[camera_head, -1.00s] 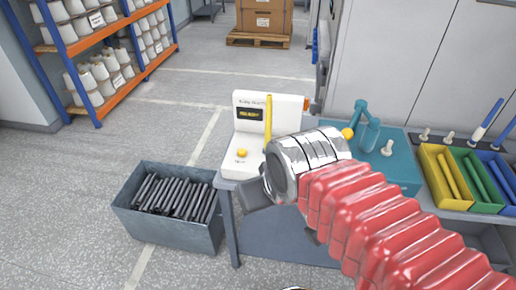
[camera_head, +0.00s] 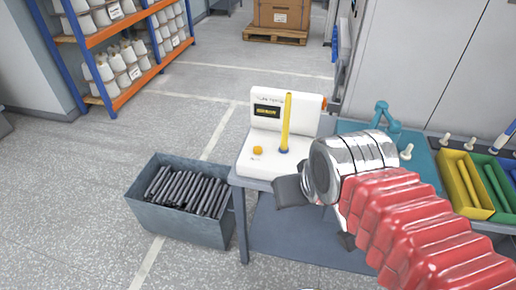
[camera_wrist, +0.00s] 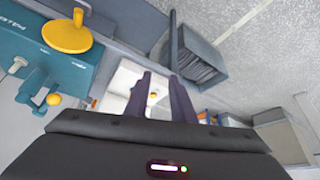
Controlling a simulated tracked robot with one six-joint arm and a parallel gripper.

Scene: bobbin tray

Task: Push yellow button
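The yellow button (camera_head: 257,150) is a small knob on the front left of a white device (camera_head: 304,108) standing on a grey bench. A yellow rod (camera_head: 286,120) stands upright on the device, right of the button. My gripper (camera_head: 289,192) is below and right of the button in the head view, apart from it; its fingertips are not clear there. In the wrist view my gripper (camera_wrist: 160,75) has two dark fingers with a gap between them, and nothing is held. The white device (camera_wrist: 125,78) lies beyond the fingers, with a small yellow spot, likely the button (camera_wrist: 153,92), between them.
A grey bin of dark rods (camera_head: 183,205) stands on the floor left of the bench. A teal fixture (camera_head: 418,150) and yellow, green and blue trays (camera_head: 470,190) are to the right. In the wrist view a yellow disc (camera_wrist: 67,36) sits over the teal fixture.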

